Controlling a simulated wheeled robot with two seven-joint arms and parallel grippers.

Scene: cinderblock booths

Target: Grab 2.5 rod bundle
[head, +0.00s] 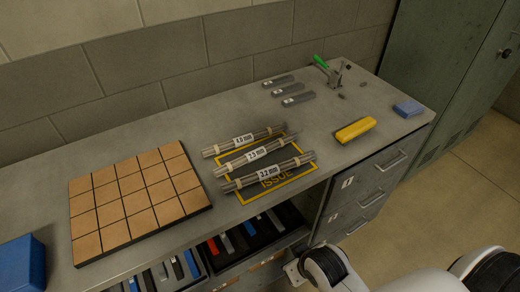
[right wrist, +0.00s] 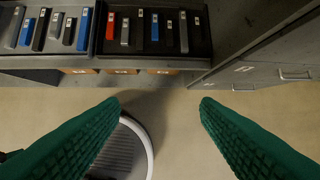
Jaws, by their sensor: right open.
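Three rod bundles lie side by side on the grey bench top. The middle one, the 2.5 mm rod bundle (head: 255,154), is a sheaf of thin metal rods with a white label and pale bands. The 4.0 mm bundle (head: 243,139) lies behind it and the 3.2 mm bundle (head: 268,173) in front, over a yellow-edged ISSUE mat (head: 278,187). My right gripper (right wrist: 160,102) shows green ribbed fingers, spread wide with nothing between them. It points at the floor in front of the bench drawers, away from the bundles. My left gripper is out of view.
A tan tiled board (head: 137,197) and a blue block (head: 22,263) are at the left. A yellow block (head: 355,130), light blue block (head: 408,108), grey bars (head: 292,99) and green-handled clamp (head: 327,72) are at the right.

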